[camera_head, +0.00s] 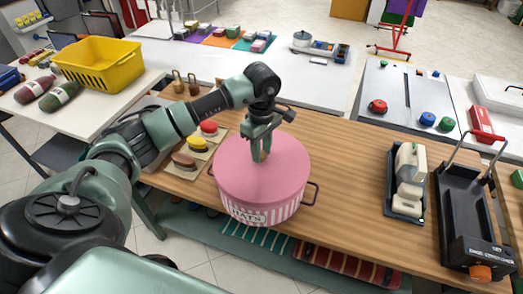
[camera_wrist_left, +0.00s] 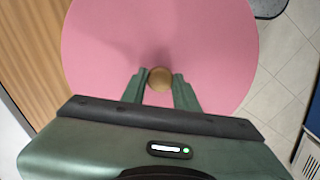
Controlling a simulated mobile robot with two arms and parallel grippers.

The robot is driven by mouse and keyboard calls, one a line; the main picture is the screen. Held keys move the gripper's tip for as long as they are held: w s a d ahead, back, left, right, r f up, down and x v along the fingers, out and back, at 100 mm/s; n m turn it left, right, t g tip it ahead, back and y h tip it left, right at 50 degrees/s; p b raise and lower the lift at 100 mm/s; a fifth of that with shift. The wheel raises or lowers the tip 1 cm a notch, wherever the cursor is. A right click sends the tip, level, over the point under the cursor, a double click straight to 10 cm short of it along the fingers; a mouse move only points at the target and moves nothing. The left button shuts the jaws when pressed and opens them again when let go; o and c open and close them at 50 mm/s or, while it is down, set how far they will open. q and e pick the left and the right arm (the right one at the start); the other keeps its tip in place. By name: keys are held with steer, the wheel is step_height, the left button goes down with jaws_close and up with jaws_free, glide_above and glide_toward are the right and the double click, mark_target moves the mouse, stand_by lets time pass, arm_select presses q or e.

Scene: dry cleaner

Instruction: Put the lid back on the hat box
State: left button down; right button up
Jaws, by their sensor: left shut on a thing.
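The round pink lid (camera_head: 285,165) is over the top of the striped pink-and-white hat box (camera_head: 275,214), which has a "HATS" label on its front and dark side handles. The lid lines up closely with the box, but I cannot tell if it is fully seated. My left gripper (camera_head: 260,152) points down at the lid's middle. In the left wrist view, its fingers (camera_wrist_left: 160,88) are shut on the lid's round brass-coloured knob (camera_wrist_left: 160,78), with the pink lid (camera_wrist_left: 160,35) filling the view beneath. The inside of the box is hidden. My right gripper is not in view.
The box stands on a wooden counter (camera_head: 340,165). Brushes on a board (camera_head: 190,150) lie left of it. A dark tray with a white item (camera_head: 408,180) and a black device (camera_head: 470,220) stand right. A yellow basket (camera_head: 100,64) is back left. Counter right of the box is clear.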

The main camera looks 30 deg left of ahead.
arm_select(q)
steer(key=shift+f, duration=0.1)
stand_by(0.7)
steer(key=shift+f+b, duration=0.1)
steer(key=shift+b, duration=0.5)
stand_by(0.5)
steer(key=c, duration=0.5)
jaws_free()
steer(key=shift+r+p, duration=1.9)
steer(key=shift+r, duration=1.65)
